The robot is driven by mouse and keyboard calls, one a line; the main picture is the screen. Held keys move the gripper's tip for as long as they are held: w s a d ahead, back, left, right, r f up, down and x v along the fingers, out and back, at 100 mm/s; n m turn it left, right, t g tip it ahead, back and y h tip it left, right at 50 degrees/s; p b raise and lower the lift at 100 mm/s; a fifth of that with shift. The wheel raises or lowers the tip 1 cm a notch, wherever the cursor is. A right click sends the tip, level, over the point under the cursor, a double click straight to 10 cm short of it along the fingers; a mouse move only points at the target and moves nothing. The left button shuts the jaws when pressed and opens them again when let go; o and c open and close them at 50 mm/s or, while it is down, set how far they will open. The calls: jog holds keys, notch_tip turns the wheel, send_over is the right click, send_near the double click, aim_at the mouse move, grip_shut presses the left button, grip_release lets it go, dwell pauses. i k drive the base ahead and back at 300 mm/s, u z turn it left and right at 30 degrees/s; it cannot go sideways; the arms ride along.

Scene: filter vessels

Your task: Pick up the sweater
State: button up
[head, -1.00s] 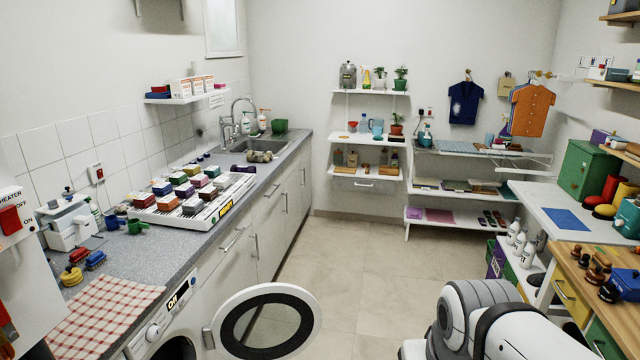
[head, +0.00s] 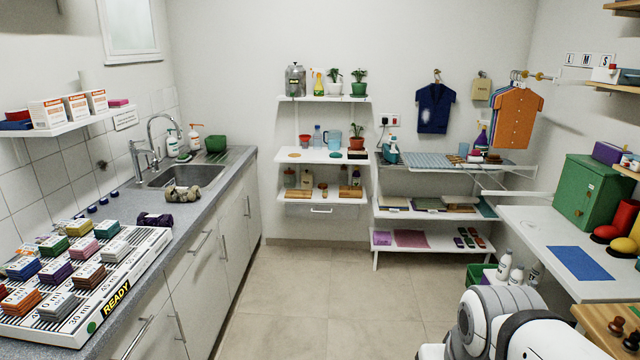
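No thing in view is clearly a sweater. A dark blue short-sleeved garment (head: 435,107) with a pale patch hangs on the back wall. An orange buttoned garment (head: 515,117) hangs on a rail at the right, with other garments behind it. A mottled beige rolled bundle (head: 181,194) lies on the counter in front of the sink, and a dark purple bundle (head: 155,220) lies nearer; I cannot tell what either is. My gripper is out of view; only white and grey links of my arm show at bottom right.
The grey counter (head: 208,207) with the sink runs along the left and holds a striped rack (head: 137,262) of small coloured boxes. Shelves (head: 322,155) stand at the back. A white table (head: 540,230) with a green cabinet (head: 590,195) is at right. The tiled floor (head: 320,295) between is clear.

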aim_at(172, 193)
jog(key=u, duration=0.05)
jog(key=i, duration=1.55)
jog(key=u, duration=0.75)
jog(key=i, duration=1.65)
jog(key=u, duration=1.05)
jog(key=i, duration=0.75)
jog(key=u, duration=0.2)
